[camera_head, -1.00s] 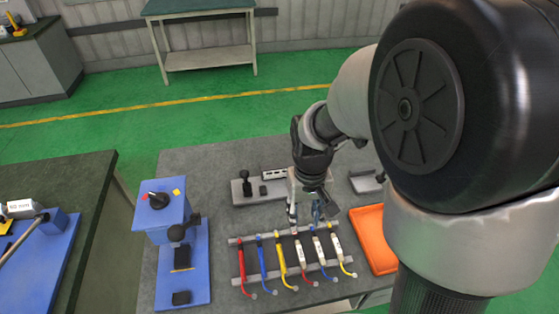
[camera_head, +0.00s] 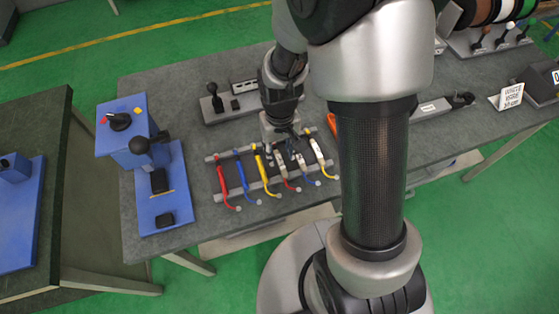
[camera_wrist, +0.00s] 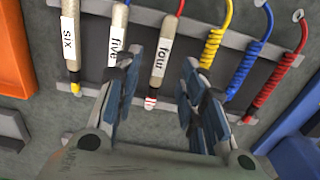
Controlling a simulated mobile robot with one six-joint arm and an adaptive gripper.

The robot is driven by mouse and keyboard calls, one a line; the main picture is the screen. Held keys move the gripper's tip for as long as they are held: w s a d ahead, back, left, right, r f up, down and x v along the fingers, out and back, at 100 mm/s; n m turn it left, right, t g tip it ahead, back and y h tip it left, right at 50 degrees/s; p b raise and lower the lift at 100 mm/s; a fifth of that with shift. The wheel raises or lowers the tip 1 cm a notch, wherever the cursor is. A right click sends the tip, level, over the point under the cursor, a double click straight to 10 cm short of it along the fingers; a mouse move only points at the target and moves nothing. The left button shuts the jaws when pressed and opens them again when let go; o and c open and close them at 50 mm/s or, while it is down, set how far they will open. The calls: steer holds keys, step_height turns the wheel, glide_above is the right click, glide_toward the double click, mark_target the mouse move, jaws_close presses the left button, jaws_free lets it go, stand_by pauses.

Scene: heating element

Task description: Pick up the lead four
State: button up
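Lead four is a beige-sleeved lead with a white label reading "four" (camera_wrist: 167,52) and a red-and-white striped end. It lies in a rack (camera_head: 213,158) and shows in the wrist view between the two fingers of my gripper (camera_wrist: 163,66). The fingers are open on either side of it, and I see no clear contact. In the head view my gripper (camera_head: 280,132) is over the rack's far side and partly hides the upper ends of leads there. Lead five (camera_wrist: 117,45) is close beside the left finger in the wrist view.
Lead six (camera_wrist: 69,40) lies beyond lead five. Yellow (camera_wrist: 215,45), blue (camera_wrist: 248,62) and red (camera_wrist: 282,75) coiled leads lie on the other side of lead four. An orange tray (camera_wrist: 14,55) is near the rack. A blue fixture (camera_head: 165,195) stands left of the rack.

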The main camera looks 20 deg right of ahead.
mark_target(279, 159)
step_height(279, 159, down, 3)
steer(key=shift+w+f+b, duration=0.1)
steer(key=shift+f+b, duration=0.05)
steer(key=shift+b, duration=0.35)
jaws_close()
